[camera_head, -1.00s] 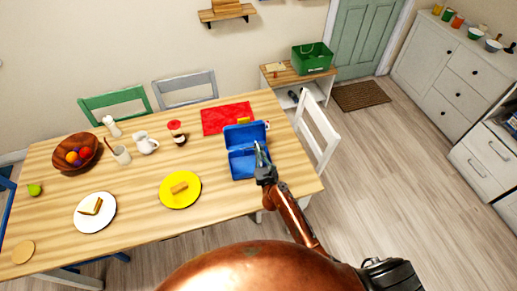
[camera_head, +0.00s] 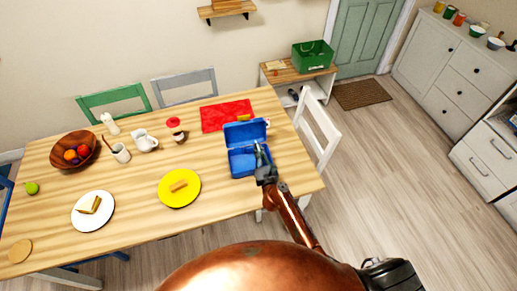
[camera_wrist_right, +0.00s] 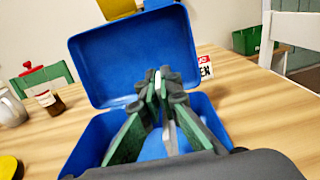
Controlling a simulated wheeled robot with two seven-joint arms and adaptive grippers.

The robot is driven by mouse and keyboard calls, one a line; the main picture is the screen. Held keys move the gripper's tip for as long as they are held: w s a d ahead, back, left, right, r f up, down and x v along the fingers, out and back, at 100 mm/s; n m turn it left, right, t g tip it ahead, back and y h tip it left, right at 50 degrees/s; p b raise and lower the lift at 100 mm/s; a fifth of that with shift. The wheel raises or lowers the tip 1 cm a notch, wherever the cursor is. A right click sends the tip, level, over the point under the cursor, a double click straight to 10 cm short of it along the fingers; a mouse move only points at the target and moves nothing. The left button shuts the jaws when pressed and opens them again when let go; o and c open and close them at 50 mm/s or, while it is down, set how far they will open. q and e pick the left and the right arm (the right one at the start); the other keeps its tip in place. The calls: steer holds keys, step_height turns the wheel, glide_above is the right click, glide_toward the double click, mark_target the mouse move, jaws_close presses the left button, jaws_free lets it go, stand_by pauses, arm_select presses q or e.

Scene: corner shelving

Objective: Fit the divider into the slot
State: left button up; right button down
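A blue lunch box (camera_head: 238,168) stands open on the wooden table, its lid raised at the back; the box also shows in the right wrist view (camera_wrist_right: 88,150). My right gripper (camera_head: 259,150) is over the right part of the box. In the right wrist view, its green-padded fingers (camera_wrist_right: 160,88) come together at the tips on a thin pale-grey piece (camera_wrist_right: 169,135), seen nearly edge-on, which appears to be the divider. Its lower end is inside the box outline; whether it touches the floor or a slot is hidden. My left gripper is out of view.
A red mat (camera_head: 222,114) lies behind the box. A yellow plate (camera_head: 166,198) with food is to its left, and a white plate (camera_head: 80,222) farther left. A jar (camera_head: 180,136), a white pitcher (camera_head: 145,142) and a fruit bowl (camera_head: 60,160) stand behind. A white chair (camera_head: 318,130) is close right.

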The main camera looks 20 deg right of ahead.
mark_target(261, 165)
steer(key=shift+f+b, duration=1.7)
steer(key=shift+f, duration=0.35)
steer(key=c, duration=2.1)
jaws_free()
steer(key=shift+s, duration=0.1)
steer(key=s, duration=1.1)
steer(key=shift+s+a, duration=0.3)
steer(key=shift+s, duration=0.1)
